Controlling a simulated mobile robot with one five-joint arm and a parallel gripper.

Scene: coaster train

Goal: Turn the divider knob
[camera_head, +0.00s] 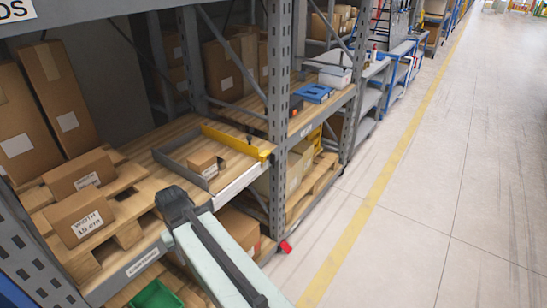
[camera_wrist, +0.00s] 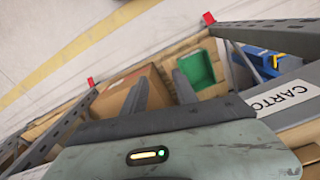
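A yellow divider bar (camera_head: 235,142) runs along the far side of a low grey frame (camera_head: 178,165) on the wooden shelf. A small dark piece (camera_head: 271,158), possibly the knob, sits at the bar's front end, but it is too small to tell. A cardboard box (camera_head: 202,163) stands inside the frame. My gripper (camera_head: 174,200) is at the shelf's front edge, to the left of and nearer than the divider, and not touching it. In the wrist view my gripper (camera_wrist: 160,85) has its two fingers apart with nothing between them. I cannot make out the divider there.
Several cardboard boxes (camera_head: 80,215) stand on a pallet at the left. A grey upright post (camera_head: 278,120) is just right of the divider. A green bin (camera_wrist: 197,68) is on the lower level beside a large box (camera_wrist: 130,90). The floor (camera_head: 420,200) at the right is clear.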

